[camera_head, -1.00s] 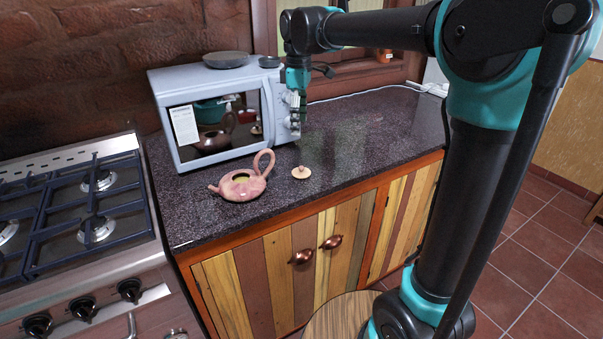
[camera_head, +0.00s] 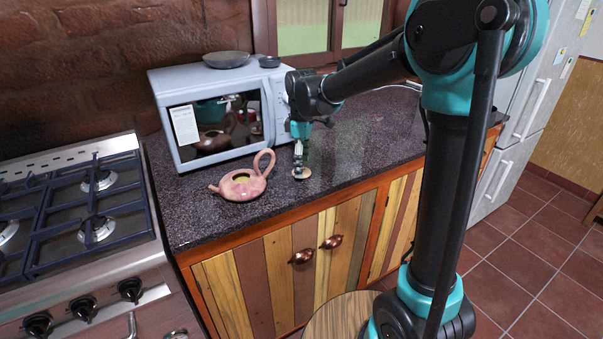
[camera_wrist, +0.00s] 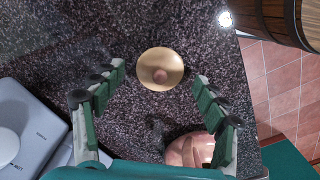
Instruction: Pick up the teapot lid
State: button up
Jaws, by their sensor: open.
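The teapot lid (camera_head: 303,174) is a small pale disc with a knob, lying on the dark speckled counter. In the wrist view the lid (camera_wrist: 160,70) looks tan with a pinkish knob, a little beyond and between the fingertips. My gripper (camera_head: 299,166) points down just above the lid. In the wrist view its two fingers (camera_wrist: 157,72) are spread wide with nothing held. The pink teapot (camera_head: 240,185) stands open to the left of the lid, its looped handle towards the lid. Part of it (camera_wrist: 187,150) shows at the bottom of the wrist view.
A grey-blue microwave (camera_head: 210,73) stands behind the teapot, with dark dishes on top. A gas stove (camera_head: 70,215) is at the left. The counter (camera_head: 365,135) is clear to the right of the lid. Its front edge is close to the lid.

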jog(key=shift+f, duration=0.65)
jog(key=c, duration=1.2)
